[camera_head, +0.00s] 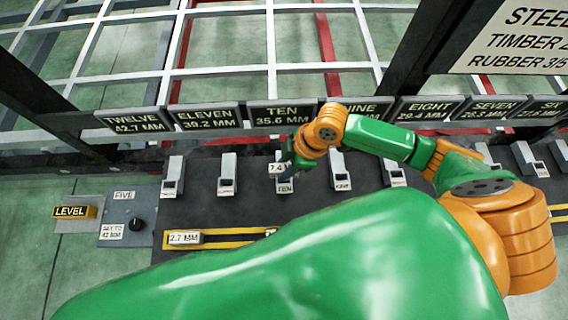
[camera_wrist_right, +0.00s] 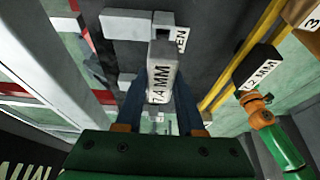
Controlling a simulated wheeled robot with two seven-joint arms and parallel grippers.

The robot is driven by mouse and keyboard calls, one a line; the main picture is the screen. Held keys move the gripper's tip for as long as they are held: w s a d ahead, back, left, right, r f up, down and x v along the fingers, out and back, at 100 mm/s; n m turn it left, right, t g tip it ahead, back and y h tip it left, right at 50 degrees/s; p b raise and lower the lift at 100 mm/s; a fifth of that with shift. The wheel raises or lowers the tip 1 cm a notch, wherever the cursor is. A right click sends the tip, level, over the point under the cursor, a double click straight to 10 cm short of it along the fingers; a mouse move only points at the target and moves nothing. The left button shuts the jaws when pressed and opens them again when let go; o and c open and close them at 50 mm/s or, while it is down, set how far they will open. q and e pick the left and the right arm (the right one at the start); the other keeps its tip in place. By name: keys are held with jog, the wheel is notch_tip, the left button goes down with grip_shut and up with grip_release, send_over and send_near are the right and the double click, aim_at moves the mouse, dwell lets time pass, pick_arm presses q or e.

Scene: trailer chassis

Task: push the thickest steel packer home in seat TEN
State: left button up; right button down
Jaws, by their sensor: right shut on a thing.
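My right gripper (camera_head: 286,164) is shut on a light grey steel packer (camera_head: 279,169) marked 7.4 MM, at seat TEN (camera_head: 284,187). In the right wrist view the packer (camera_wrist_right: 161,84) stands between the two dark blue fingers of my right gripper (camera_wrist_right: 160,108). Its far end is at the pale seat block (camera_wrist_right: 125,24), beside the partly covered TEN label. I cannot tell how deep it sits or whether it touches the seat's back.
Similar seats stand on both sides, such as one to the left (camera_head: 227,176) and one to the right (camera_head: 341,176). A 2.7 MM packer (camera_head: 186,238) lies in the yellow-edged strip. My green arm covers the front.

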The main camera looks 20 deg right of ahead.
jog(key=shift+r, duration=0.1)
dwell(0.4)
jog(key=shift+p, duration=0.45)
jog(key=shift+p, duration=0.3)
dwell(0.7)
jog(key=shift+p, duration=0.4)
jog(key=shift+f+b, duration=2)
jog(key=shift+f, duration=0.8)
jog(key=shift+c, duration=2.2)
grip_release()
